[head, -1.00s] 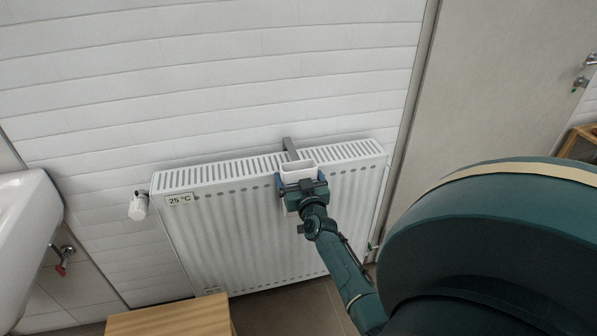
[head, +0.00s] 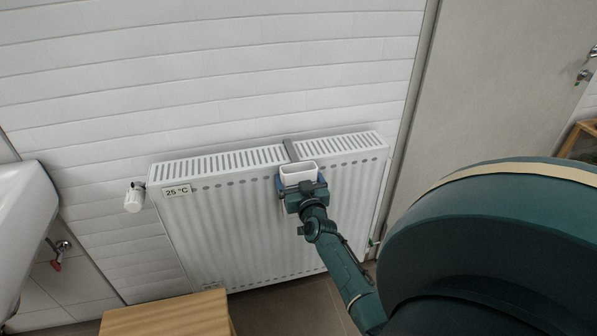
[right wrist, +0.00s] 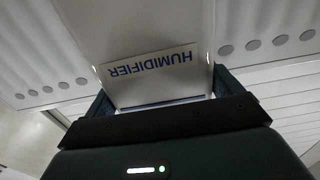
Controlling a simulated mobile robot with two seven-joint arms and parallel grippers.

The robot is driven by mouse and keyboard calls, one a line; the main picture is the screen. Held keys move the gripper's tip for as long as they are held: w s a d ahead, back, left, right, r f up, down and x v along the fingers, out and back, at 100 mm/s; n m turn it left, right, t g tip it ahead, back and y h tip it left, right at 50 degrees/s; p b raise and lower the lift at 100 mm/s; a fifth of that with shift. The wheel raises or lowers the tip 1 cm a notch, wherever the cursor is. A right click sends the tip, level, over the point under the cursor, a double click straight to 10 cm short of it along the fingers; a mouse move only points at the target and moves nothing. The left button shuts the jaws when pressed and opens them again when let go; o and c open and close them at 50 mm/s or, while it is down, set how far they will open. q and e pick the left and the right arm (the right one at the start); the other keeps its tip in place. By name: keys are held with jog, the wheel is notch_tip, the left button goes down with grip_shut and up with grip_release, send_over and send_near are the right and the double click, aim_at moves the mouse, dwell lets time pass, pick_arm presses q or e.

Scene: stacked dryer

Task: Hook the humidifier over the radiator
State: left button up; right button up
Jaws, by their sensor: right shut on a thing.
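The white humidifier (head: 298,170) is an open-topped box at the front of the radiator (head: 215,225), right of its middle. Its grey hook strap (head: 291,150) lies across the radiator's top grille; whether its far end is over the back edge cannot be told. My right gripper (head: 302,188) is shut on the humidifier from the front. In the right wrist view the humidifier (right wrist: 150,45) sits between both fingers, with its HUMIDIFIER label upside down. My left gripper is not in view.
A valve knob (head: 134,198) sticks out at the radiator's left end, near a white sink (head: 22,230). A wooden stool or table top (head: 168,315) is at the bottom. A door (head: 495,90) is to the right.

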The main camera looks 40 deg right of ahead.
jog(key=o, duration=1.6)
jog(key=shift+r, duration=0.15)
jog(key=shift+o, duration=0.2)
jog(key=shift+f, duration=0.2)
jog(key=p+v, duration=0.7)
jog(key=v, duration=0.6)
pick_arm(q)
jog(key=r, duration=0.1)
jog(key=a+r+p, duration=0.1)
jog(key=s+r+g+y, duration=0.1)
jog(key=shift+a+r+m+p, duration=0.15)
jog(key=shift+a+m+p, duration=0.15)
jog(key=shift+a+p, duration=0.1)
pick_arm(e)
jog(key=s+a+n+g+y, duration=0.2)
jog(key=s+a+n+y, duration=0.2)
jog(key=a, duration=1)
jog(key=s+a+n+g+y, duration=0.3)
jog(key=s+a+y, duration=0.5)
jog(key=a, duration=0.6)
jog(key=shift+a+r+n, duration=0.2)
jog(key=shift+r+n, duration=0.2)
jog(key=shift+n, duration=0.5)
